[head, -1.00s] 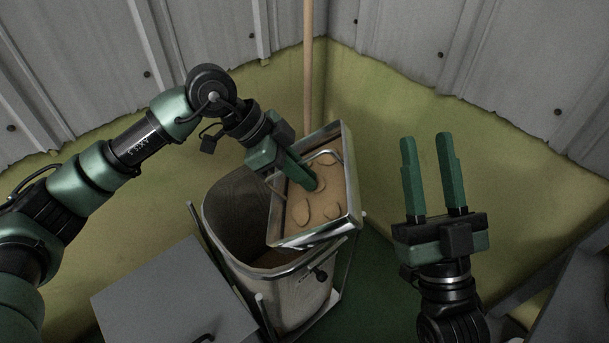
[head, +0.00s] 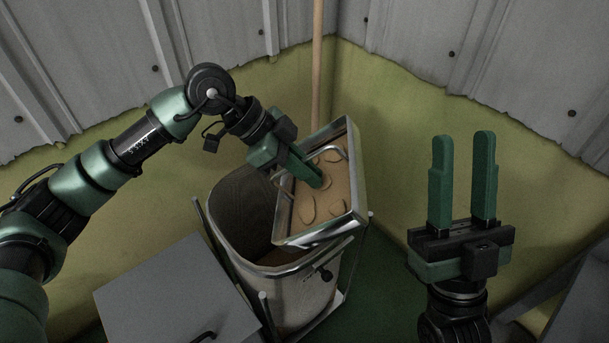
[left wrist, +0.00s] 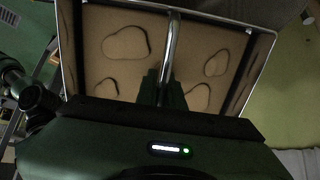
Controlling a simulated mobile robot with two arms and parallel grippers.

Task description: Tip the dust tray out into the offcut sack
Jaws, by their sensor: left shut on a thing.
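The dust tray (head: 341,226) is a shallow metal tray with a tan, dusty floor and several flat, rounded patches on it. My left gripper (head: 322,182) is shut on its bar handle, which also shows in the left wrist view (left wrist: 171,50). The tray is held tilted over the right part of the offcut sack's mouth. The offcut sack (head: 300,296) is a pale sack in a metal frame, open at the top. My right gripper (head: 463,183) is open and empty, upright at the right.
A grey flat panel (head: 170,300) with a dark handle stands at the front left of the sack. A wooden pole (head: 317,70) stands in the corner behind. Yellow-green lower walls and grey corrugated panels close off the back. Green floor (head: 385,270) shows right of the sack.

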